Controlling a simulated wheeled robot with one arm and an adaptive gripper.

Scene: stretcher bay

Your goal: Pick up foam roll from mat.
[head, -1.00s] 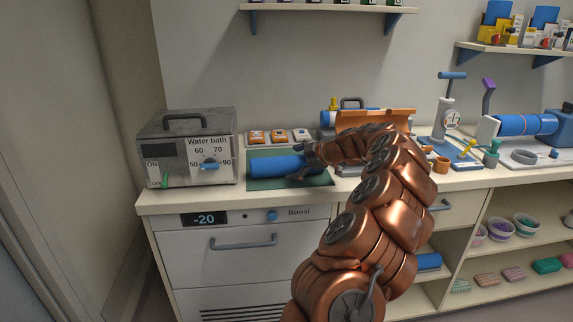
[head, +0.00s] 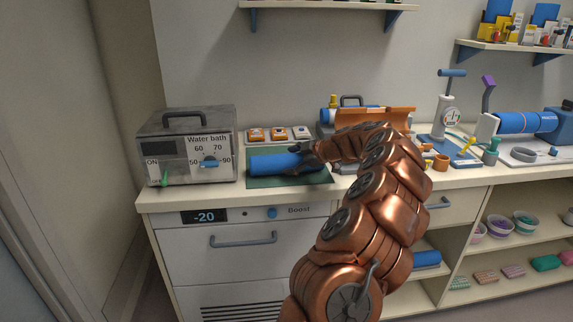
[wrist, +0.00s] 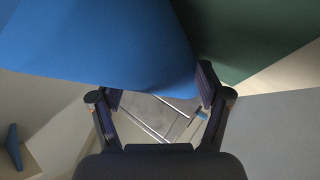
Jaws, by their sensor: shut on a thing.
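The blue foam roll (head: 272,164) is over the green mat (head: 262,184), lying lengthwise left to right. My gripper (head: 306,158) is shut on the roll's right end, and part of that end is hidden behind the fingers. In the wrist view the roll (wrist: 110,40) fills the upper left and reaches between the two fingers of my gripper (wrist: 152,84). The green mat (wrist: 255,35) shows at the upper right there. The roll sits slightly higher over the mat, its right end a little raised; I cannot tell whether its left end still touches.
A grey water bath box (head: 188,147) stands close to the left of the mat. Small orange and white packs (head: 279,134) lie behind it. An orange trough-like holder (head: 375,118) stands behind my arm. A shelf (head: 330,7) hangs above, with free wall space between.

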